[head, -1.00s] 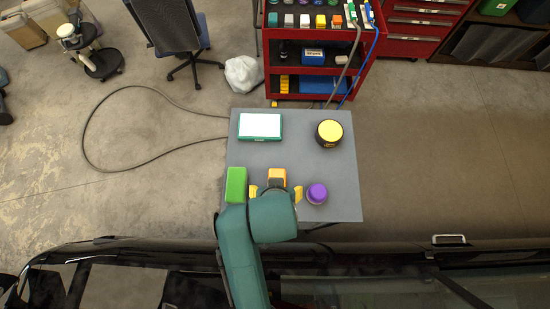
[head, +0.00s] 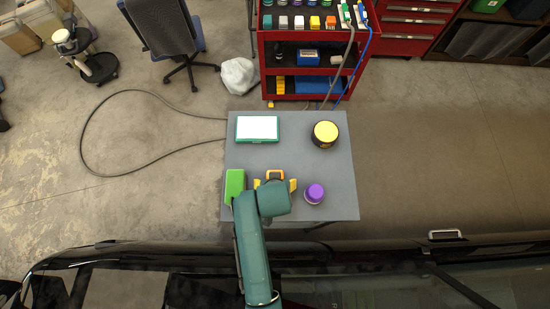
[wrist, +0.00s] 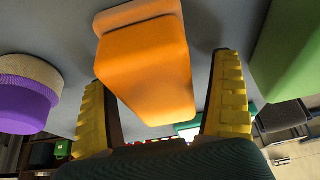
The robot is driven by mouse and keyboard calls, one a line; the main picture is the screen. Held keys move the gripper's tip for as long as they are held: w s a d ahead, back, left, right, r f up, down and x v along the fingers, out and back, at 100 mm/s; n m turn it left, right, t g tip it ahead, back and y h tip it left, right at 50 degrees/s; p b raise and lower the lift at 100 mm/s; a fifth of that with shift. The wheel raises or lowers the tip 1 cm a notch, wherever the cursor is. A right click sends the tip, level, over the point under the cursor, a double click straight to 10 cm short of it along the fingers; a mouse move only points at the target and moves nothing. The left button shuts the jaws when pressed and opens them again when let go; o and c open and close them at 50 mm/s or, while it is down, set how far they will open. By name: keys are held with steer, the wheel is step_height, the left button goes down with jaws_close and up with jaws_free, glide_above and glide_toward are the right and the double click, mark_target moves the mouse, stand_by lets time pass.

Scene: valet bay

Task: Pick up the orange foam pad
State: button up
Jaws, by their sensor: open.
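The orange foam pad (head: 275,172) is on the grey table (head: 330,175), partly covered by my gripper in the head view. In the wrist view the orange foam pad (wrist: 147,62) shows large, with a paler end. My gripper (head: 275,184) is open at the pad, its yellow fingers to the left and right of it. In the wrist view my gripper (wrist: 166,100) has the pad between and beyond its fingertips, with a gap on each side. I cannot tell how far down the fingers reach along it.
A green block (head: 235,184) stands close left of my gripper and a purple-topped container (head: 314,193) close right. A white-topped green box (head: 257,129) and a yellow-lidded round tin (head: 325,134) are farther back. The table's middle is clear. A black car (head: 400,265) borders the front.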

steer(key=shift+f, duration=0.25)
stand_by(0.4)
steer(key=c, duration=1.3)
step_height(320, 180, up, 11)
steer(key=shift+f+b, duration=0.2)
steer(key=shift+b, duration=0.45)
